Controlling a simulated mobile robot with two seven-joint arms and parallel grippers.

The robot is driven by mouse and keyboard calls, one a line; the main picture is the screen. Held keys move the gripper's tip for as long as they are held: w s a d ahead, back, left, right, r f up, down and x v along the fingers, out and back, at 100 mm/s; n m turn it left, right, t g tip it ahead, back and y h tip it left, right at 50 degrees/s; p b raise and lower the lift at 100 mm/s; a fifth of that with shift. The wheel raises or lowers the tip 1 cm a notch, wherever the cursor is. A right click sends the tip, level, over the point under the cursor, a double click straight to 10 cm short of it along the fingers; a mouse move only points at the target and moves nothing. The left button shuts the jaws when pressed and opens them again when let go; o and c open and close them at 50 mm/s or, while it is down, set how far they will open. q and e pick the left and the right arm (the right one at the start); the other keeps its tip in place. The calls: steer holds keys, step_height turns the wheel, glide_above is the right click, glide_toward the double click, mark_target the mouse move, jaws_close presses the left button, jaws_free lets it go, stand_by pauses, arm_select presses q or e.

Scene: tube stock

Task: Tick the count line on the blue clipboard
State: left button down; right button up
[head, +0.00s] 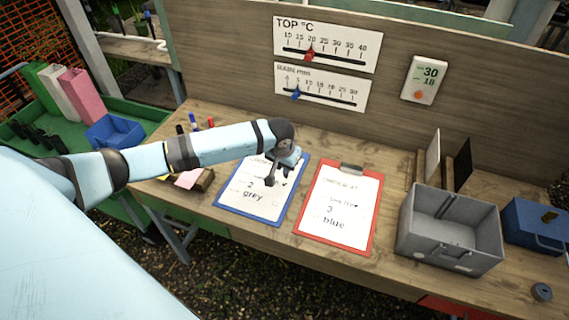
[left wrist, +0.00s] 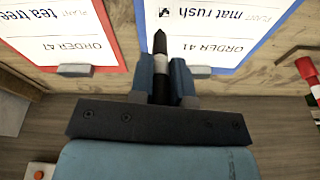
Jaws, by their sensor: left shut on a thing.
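The blue clipboard (head: 228,203) lies on the bench with a white sheet on it. A "2" and "grey" are readable on the sheet; my gripper hides part of the upper lines. In the left wrist view the sheet (left wrist: 225,25) appears upside down, with "ORDER 41" and a black check mark beside "mat rush". My left gripper (head: 272,178) is over the upper part of the blue clipboard. It is shut on a black pen (left wrist: 160,60), whose tip points away from the fingers. I cannot tell whether the tip touches the paper. My right gripper is not in view.
A red clipboard (head: 375,215) lies to the right of the blue one. A grey metal box (head: 450,245) and a blue box (head: 535,222) stand further right. Several markers (head: 193,122) stand behind my left arm. A wooden board with scales rises at the back.

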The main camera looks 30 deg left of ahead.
arm_select(q)
steer(key=shift+r, duration=0.1)
steer(key=shift+s+r, duration=0.15)
steer(key=shift+r, duration=0.05)
steer(key=s+b, duration=0.1)
steer(key=b, duration=0.1)
steer(key=f+g+b, duration=0.1)
steer(key=b, duration=0.1)
steer(key=s+f+g+b, duration=0.1)
steer(key=b, duration=0.1)
steer(key=shift+s+a+h+b, duration=0.25)
steer(key=shift+s+h+b, duration=0.05)
steer(key=shift+b, duration=0.05)
stand_by(0.4)
stand_by(0.4)
steer(key=shift+f, duration=0.1)
steer(key=shift+f+p, duration=0.25)
steer(key=shift+p, duration=0.25)
